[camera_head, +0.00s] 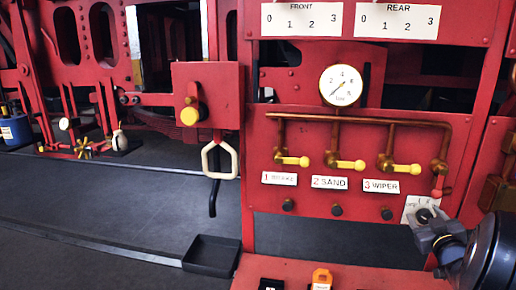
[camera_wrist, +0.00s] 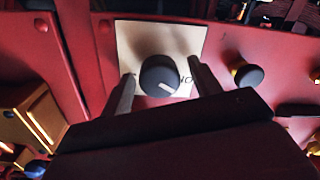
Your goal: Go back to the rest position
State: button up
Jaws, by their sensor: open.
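My gripper (camera_head: 432,224) is at the lower right of the red panel in the head view, in front of a white plate (camera_head: 411,207) with a dark knob (camera_head: 424,215). In the wrist view my gripper (camera_wrist: 161,78) is open, with one finger on each side of the black round knob (camera_wrist: 157,74). The knob has a white pointer mark towards the lower right. The plate (camera_wrist: 140,32) behind it carries lettering, partly hidden by the knob and fingers. I cannot tell whether the fingers touch the knob.
Left of my gripper are three yellow-handled valves (camera_head: 349,165) on a brass pipe, under a pressure gauge (camera_head: 341,85). A pull handle (camera_head: 220,159) hangs further left. A black tray (camera_head: 211,256) and an orange item (camera_head: 321,279) are low in front.

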jog(key=m+p, duration=0.4)
jog(key=p, duration=0.1)
jog(key=shift+r, duration=0.2)
jog(key=b+v, duration=0.2)
jog(key=v, duration=0.4)
jog(key=shift+f, duration=0.25)
